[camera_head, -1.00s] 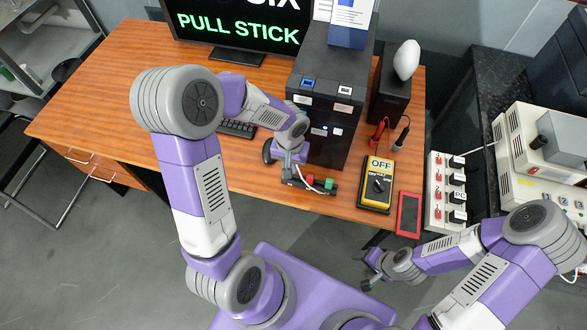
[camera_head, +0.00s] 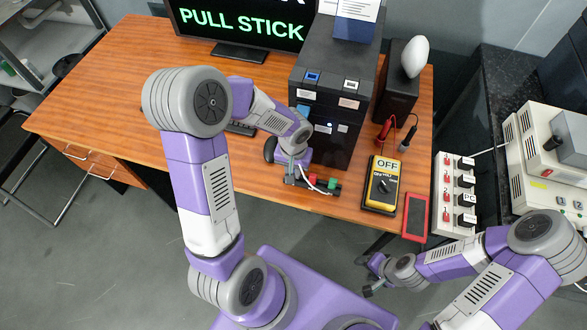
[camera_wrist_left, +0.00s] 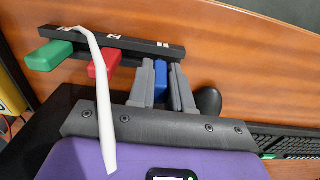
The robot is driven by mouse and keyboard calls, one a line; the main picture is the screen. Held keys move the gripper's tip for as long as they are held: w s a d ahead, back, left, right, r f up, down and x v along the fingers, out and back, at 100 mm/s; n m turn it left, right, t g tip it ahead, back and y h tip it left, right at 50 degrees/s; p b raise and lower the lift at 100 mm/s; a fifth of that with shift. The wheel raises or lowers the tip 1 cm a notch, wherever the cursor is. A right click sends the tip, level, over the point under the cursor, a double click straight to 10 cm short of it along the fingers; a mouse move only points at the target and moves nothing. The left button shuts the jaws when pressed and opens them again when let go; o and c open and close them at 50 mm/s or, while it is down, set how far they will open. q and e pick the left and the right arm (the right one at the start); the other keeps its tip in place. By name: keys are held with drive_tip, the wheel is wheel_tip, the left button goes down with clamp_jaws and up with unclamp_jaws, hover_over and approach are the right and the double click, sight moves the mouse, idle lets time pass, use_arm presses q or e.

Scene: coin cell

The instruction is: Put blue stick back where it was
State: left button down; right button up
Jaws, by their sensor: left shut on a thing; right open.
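My left gripper (camera_wrist_left: 162,88) is shut on the blue stick (camera_wrist_left: 160,82), which stands between its grey fingers. The stick's far end is at the right part of a black holder (camera_wrist_left: 140,46); I cannot tell whether it is seated in a slot. A green stick (camera_wrist_left: 50,55) and a red stick (camera_wrist_left: 104,64) sit in the same holder, left of the blue one. In the head view the holder (camera_head: 305,185) lies at the table's front edge and the left wrist hides the blue stick. My right gripper (camera_head: 370,276) is open and empty, off the table's front.
A black tower (camera_head: 325,130) stands just behind the holder. A yellow meter (camera_head: 382,185) and a red-framed device (camera_head: 415,216) lie to the right. A white curved strip (camera_wrist_left: 102,90) crosses the holder. A mouse (camera_wrist_left: 208,101) and keyboard (camera_wrist_left: 290,142) are near the left gripper.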

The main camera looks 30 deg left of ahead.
use_arm(q)
drive_tip(key=shift+f, duration=0.2)
drive_tip(key=c, duration=1)
unclamp_jaws()
drive_tip(key=shift+r+p, duration=0.45)
drive_tip(key=shift+r, duration=0.05)
wheel_tip(320, 180, up, 8)
drive_tip(key=p, duration=0.2)
drive_tip(key=shift+f+p, duration=0.1)
drive_tip(key=shift+p, duration=0.3)
drive_tip(key=shift+s+f, duration=0.1)
